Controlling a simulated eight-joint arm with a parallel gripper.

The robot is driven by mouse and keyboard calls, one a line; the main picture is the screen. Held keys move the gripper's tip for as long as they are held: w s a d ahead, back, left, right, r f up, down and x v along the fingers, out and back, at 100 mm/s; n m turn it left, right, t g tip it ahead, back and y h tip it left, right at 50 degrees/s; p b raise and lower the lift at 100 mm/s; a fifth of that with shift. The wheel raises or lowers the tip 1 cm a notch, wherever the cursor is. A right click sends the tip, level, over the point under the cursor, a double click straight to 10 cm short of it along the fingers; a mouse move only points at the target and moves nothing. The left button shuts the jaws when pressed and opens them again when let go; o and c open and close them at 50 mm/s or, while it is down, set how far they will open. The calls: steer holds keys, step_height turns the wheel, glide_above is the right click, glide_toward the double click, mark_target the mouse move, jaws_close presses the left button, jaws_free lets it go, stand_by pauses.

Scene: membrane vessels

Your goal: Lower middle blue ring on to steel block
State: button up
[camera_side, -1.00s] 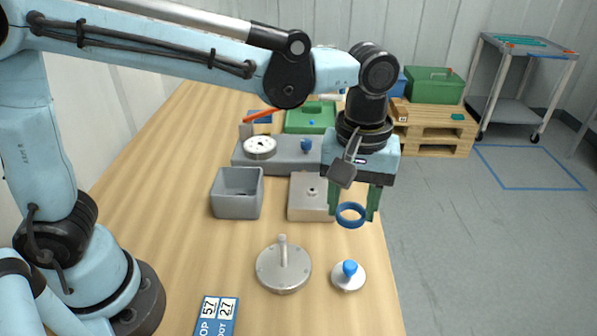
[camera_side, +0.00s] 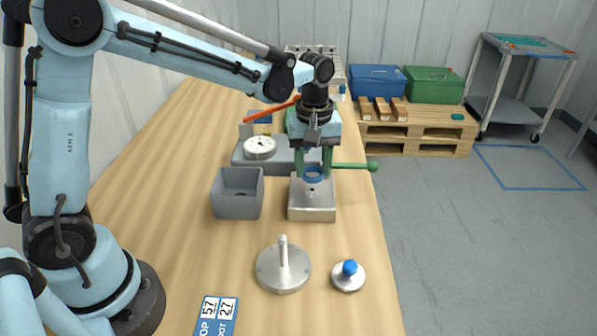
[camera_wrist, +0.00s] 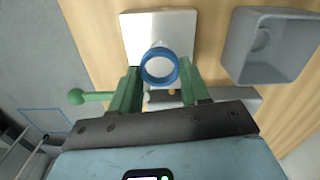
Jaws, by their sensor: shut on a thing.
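My gripper (camera_side: 313,166) has its green fingers shut on the blue ring (camera_side: 313,174), which lies about flat between the fingertips. The steel block (camera_side: 312,212) is a pale square block with a small post on top, below and around the ring in the side view. The ring appears to be above the block, with a gap I cannot measure. In the wrist view my gripper (camera_wrist: 162,84) holds the ring (camera_wrist: 160,66), which overlaps the near part of the block (camera_wrist: 172,28). The post is mostly hidden there.
A grey open bin (camera_side: 237,195) stands close left of the block. Behind are a grey base with a white dial (camera_side: 260,147) and a green-knobbed lever (camera_side: 355,166). A steel lid with a post (camera_side: 283,268) and a small blue-knobbed disc (camera_side: 348,276) stand in front.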

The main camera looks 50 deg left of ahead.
mark_target(312, 189)
steer(key=shift+f, duration=1.95)
steer(key=o, duration=1.1)
step_height(312, 189, up, 12)
steer(key=shift+s, duration=0.1)
